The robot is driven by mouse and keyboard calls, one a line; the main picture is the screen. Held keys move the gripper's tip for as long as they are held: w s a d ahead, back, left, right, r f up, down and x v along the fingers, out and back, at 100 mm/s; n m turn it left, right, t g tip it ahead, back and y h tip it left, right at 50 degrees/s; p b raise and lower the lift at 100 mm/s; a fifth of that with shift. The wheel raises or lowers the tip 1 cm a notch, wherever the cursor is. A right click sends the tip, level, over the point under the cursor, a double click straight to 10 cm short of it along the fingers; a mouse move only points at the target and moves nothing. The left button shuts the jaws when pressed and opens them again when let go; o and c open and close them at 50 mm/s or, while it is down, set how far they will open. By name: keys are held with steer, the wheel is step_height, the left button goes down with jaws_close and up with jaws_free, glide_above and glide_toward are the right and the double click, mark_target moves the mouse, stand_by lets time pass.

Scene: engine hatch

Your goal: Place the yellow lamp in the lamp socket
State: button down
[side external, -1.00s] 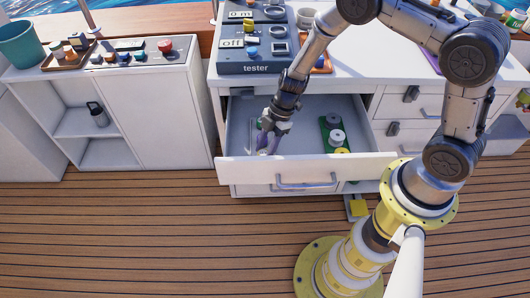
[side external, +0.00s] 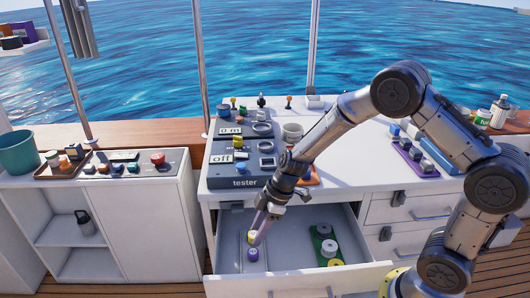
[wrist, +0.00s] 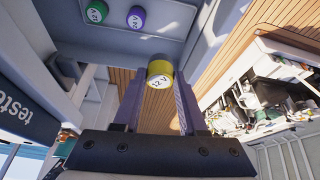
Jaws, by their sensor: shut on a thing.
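The yellow lamp (wrist: 160,74), a short round piece with a white marked face, is between my fingertips in the wrist view. My gripper (wrist: 158,85) is shut on it. In the side view the yellow lamp (side external: 251,236) shows at the tips of my gripper (side external: 255,232), over the left part of the open drawer (side external: 290,228). The tester panel (side external: 244,172) stands on the counter behind and above my gripper. It has several round and square fittings; I cannot tell which is the lamp socket.
A purple 24V lamp (wrist: 136,17) and a green 12V lamp (wrist: 95,12) lie in the drawer. A green board with round pieces (side external: 325,245) lies in the drawer's right part. A cup (side external: 292,132) stands right of the tester. The counter's middle is fairly clear.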

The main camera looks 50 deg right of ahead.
steer(key=w+d+r+m+t+h, duration=0.1)
steer(key=w+d+r+m+h, duration=0.15)
steer(key=d+r+m, duration=0.6)
steer(key=w+d+r+m+t+h, duration=0.1)
steer(key=w+d+r+m+h, duration=0.15)
steer(key=d+r, duration=1.15)
steer(key=shift+y, duration=0.5)
steer(key=w+f, duration=0.2)
steer(key=w, duration=0.2)
steer(key=w+d+f, duration=0.1)
steer(key=w+f, duration=0.1)
steer(key=w, duration=0.2)
steer(key=w+d+f, duration=0.1)
steer(key=w+f, duration=0.2)
steer(key=w, duration=0.1)
steer(key=shift+d+f, duration=0.1)
steer(key=shift+d, duration=0.05)
steer(key=shift+w+d+f, duration=0.15)
steer(key=shift+w+f, duration=0.35)
steer(key=shift+f, duration=1.6)
steer(key=shift+f, duration=0.1)
steer(key=shift+c, duration=2.3)
jaws_free()
